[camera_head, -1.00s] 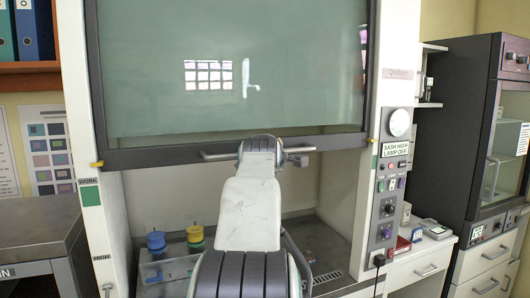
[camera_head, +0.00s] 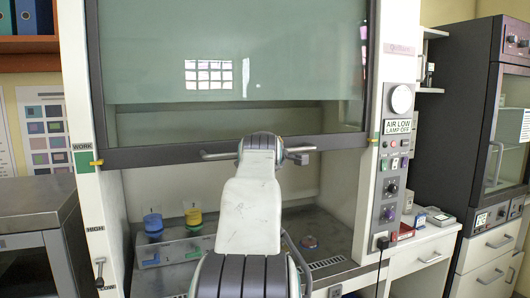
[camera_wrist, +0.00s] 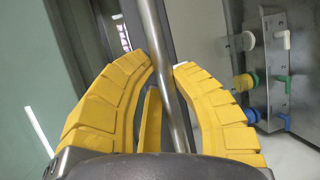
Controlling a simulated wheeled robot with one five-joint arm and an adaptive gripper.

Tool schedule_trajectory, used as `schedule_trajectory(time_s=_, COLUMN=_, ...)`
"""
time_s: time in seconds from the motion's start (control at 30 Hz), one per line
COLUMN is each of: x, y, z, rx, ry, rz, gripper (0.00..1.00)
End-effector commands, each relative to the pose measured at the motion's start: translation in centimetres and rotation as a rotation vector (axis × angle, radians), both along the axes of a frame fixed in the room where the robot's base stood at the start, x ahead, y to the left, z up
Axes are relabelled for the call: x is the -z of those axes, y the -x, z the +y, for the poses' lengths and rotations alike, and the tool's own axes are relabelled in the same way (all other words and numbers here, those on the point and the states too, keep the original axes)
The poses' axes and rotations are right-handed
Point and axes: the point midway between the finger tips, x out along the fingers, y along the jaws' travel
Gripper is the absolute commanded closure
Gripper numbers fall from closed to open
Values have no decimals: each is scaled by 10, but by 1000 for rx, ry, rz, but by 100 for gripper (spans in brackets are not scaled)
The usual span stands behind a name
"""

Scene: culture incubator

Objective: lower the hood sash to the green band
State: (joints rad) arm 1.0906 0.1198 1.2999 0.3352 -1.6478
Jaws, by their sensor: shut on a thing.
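The hood sash (camera_head: 230,60) is a greenish glass pane with a dark lower frame. Its metal handle bar (camera_head: 216,155) runs along that frame and also crosses the wrist view (camera_wrist: 152,25). My gripper (camera_wrist: 163,66) has its yellow fingers closed around the bar. In the head view my own arm hides the fingers. The green band (camera_head: 84,160) is on the left post, just under the WORK label. The yellow pointer (camera_head: 96,163) at the sash's left end is level with the green band, slightly below its middle. The opening below the sash is clear of the frame.
The right post's panel display (camera_head: 397,126) reads AIR LOW, LAMP OFF. A dark incubator cabinet (camera_head: 480,130) stands at right, a grey unit (camera_head: 35,205) at left.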

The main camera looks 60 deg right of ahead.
Motion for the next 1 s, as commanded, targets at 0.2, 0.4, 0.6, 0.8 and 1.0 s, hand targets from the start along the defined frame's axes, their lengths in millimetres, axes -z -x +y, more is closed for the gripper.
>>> schedule_trajectory(time_s=0.2, x=-2, y=0, z=0, rx=-1, ry=0, rz=-2, gripper=100)
schedule_trajectory(time_s=0.4, x=-2, y=0, z=0, rx=-1, ry=1, rz=-2, gripper=64)
schedule_trajectory(time_s=0.6, x=-2, y=0, z=0, rx=0, ry=2, rz=-2, gripper=50)
schedule_trajectory(time_s=0.8, x=-3, y=0, z=1, rx=0, ry=3, rz=-1, gripper=50)
schedule_trajectory(time_s=1.0, x=-6, y=6, z=12, rx=0, ry=4, rz=-2, gripper=50)
